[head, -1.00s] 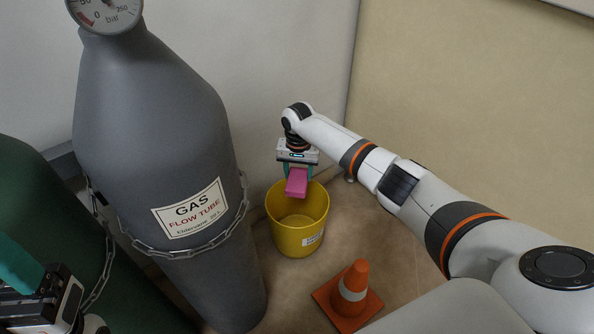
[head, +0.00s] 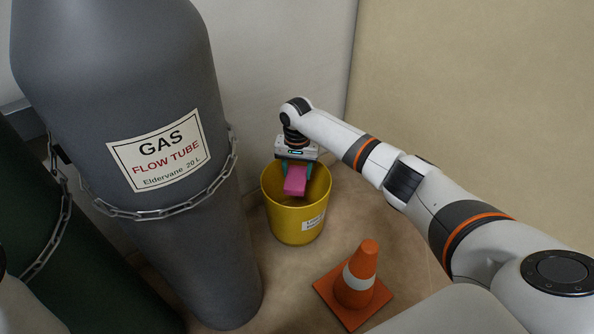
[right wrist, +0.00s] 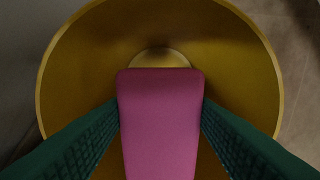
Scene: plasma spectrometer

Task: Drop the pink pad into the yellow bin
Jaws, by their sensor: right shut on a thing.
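The pink pad (head: 295,181) is a small flat block held between the green fingers of my right gripper (head: 297,172). In the right wrist view the pad (right wrist: 160,120) sits between both fingers, with the inside of the yellow bin around and below it. The yellow bin (head: 297,222) stands upright on the floor with its mouth open upward and a white label on its side. The pad is over the mouth, around rim height; its exact depth is hard to tell. My left gripper is not in view.
A grey gas cylinder (head: 140,80) with a chain (head: 160,212) around it stands left of the bin. A dark green cylinder (head: 70,250) is further left. An orange cone (head: 356,285) stands on the floor in front right of the bin. Walls stand behind.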

